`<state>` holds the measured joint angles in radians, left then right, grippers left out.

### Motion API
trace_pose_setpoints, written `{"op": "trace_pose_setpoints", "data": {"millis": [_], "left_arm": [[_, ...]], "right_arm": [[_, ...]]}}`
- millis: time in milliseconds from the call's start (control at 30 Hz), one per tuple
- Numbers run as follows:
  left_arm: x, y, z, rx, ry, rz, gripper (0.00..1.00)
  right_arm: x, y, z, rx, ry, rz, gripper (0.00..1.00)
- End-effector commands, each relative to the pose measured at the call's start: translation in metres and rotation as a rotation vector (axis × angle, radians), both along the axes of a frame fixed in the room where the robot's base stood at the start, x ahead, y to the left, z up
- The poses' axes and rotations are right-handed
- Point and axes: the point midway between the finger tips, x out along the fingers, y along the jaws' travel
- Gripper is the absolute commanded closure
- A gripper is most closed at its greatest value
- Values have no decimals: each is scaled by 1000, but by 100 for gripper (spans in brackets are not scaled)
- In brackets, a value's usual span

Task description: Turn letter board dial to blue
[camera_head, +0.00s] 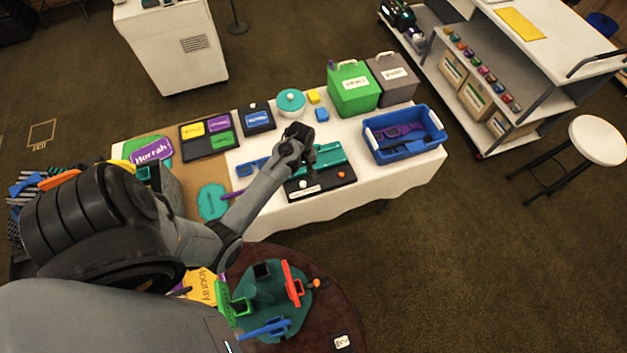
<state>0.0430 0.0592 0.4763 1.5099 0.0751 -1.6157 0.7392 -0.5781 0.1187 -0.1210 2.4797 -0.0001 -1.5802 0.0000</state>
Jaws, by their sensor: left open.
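My left arm reaches in from the lower left over the white table. My left gripper (307,155) is open, above a black board (318,188) with a teal block (330,156) on its back part. The board has a white label, a white knob (303,183) and an orange knob (341,174) along its front. The gripper hides part of the board, and I cannot tell whether it touches anything. A dark board (208,138) with yellow, purple and green panels lies farther left. I cannot tell which piece is the letter board dial, nor its setting. My right gripper is not in view.
Behind the gripper stand a round teal tin (291,101) and a green box (352,88). A blue bin (405,136) holds purple things on the right. A round table (335,310) in front carries a teal stand (270,295) with coloured arms. The floor at right is mostly clear.

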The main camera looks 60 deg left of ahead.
Motion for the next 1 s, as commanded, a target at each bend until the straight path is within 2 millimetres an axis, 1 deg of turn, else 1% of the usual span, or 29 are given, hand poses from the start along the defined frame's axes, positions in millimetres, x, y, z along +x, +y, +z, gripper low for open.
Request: {"op": "trace_pose_setpoints", "data": {"millis": [33, 100, 233, 500, 700, 833, 1000], "left_arm": [[6, -1, -1, -1, -10, -1, 48], [10, -1, -3, -1, -17, -1, 48], [11, -1, -14, -1, -19, -2, 48], [10, 0, -58, -1, -19, -2, 48], [9, 0, -86, -1, -21, -2, 48], [9, 0, -97, -1, -21, -2, 48], [9, 0, -103, 0, -22, -2, 48]], "right_arm": [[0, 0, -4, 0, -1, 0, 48], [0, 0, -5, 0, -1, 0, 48], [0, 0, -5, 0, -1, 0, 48], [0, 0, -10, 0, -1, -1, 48], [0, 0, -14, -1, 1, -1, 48], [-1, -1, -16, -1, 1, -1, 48], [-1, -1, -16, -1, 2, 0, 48]]}}
